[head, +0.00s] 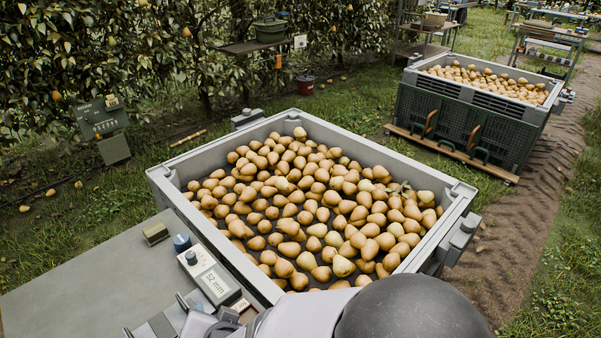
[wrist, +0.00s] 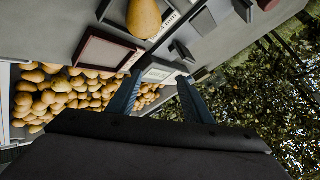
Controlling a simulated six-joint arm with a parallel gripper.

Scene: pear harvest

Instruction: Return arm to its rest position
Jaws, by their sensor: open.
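My gripper (wrist: 160,76) shows in the wrist view with its two blue fingers apart and nothing between them. A single yellow-brown pear (wrist: 144,18) is beyond the fingertips at the top of the wrist view, over the grey worktop and apart from the fingers. In the head view my arm (head: 410,308) crosses the bottom edge, with a pale link and a dark rounded joint; the gripper cannot be made out there. A large grey bin (head: 165,186) full of pears stands in the middle of the head view.
A grey worktop (head: 90,275) lies left of the bin, with a display (head: 216,284) reading 52 mm and a blue knob (head: 182,242). A second pear bin (head: 470,125) stands at the back right. Trees and a signboard (head: 101,117) are at the left.

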